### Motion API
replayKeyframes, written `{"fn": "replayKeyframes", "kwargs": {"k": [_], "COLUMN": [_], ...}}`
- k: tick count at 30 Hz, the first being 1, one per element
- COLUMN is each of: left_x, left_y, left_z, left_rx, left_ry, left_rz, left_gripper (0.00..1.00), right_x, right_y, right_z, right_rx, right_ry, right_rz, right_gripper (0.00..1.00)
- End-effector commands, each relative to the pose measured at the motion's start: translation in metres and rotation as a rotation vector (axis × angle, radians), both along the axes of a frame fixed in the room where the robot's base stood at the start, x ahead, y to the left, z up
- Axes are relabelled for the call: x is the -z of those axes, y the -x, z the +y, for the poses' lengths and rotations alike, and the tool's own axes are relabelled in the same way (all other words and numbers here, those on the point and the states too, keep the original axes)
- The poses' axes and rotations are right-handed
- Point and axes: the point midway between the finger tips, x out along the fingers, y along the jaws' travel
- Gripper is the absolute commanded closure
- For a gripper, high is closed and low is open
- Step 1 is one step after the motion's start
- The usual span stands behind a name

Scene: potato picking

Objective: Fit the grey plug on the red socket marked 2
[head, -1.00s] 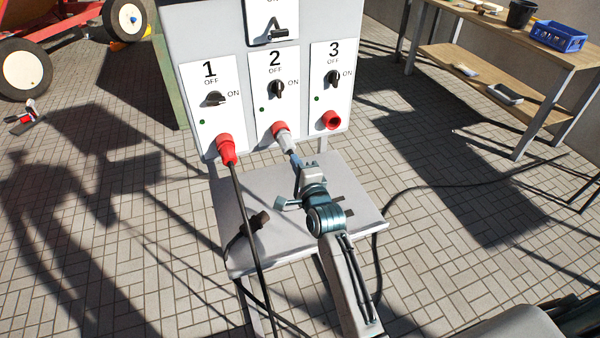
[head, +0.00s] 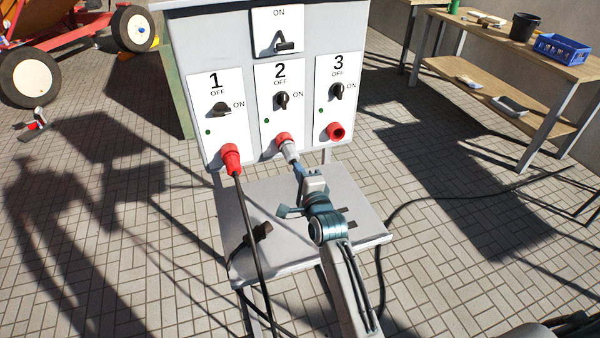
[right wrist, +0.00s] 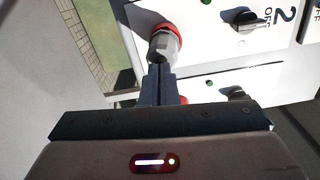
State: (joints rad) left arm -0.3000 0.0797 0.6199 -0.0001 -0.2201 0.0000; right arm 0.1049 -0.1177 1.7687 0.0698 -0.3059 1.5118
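The grey plug (head: 290,152) sits at the red socket marked 2 (head: 282,138) on the cabinet's front, in line with it. Its front end meets the red collar; I cannot tell how deep it sits. In the right wrist view the grey plug (right wrist: 165,45) is against the red socket (right wrist: 166,28). My right gripper (head: 297,168) is at the plug's rear end. Its fingers (right wrist: 158,75) are close together, shut on the plug's narrow rear, which they mostly hide. My left gripper is not in view.
A red plug (head: 231,158) with a black cable is in socket 1. Socket 3 (head: 337,131) is empty. A dark connector (head: 262,231) lies on the grey shelf (head: 245,195) below. A black cable (head: 440,198) crosses the floor. A workbench (head: 560,55) stands at the right.

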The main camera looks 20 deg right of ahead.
Motion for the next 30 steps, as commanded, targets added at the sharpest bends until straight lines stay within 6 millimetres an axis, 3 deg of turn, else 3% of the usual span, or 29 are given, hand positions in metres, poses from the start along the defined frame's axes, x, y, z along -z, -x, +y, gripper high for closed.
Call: {"fn": "replayKeyframes", "kwargs": {"k": [10,17,30], "left_x": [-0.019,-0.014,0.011], "left_y": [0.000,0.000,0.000], "left_z": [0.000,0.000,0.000], "left_rx": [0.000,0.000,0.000], "left_ry": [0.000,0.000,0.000], "left_rz": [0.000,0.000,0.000], "left_gripper": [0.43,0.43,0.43], "right_x": [-0.002,0.003,0.004], "right_y": [0.026,0.039,0.119], "right_z": [-0.001,-0.001,-0.004], "right_rx": [0.000,0.000,0.000], "right_ry": [-0.001,0.000,-0.001], "right_rz": [0.002,0.001,0.002], "right_gripper": [1.00,1.00,1.00]}}
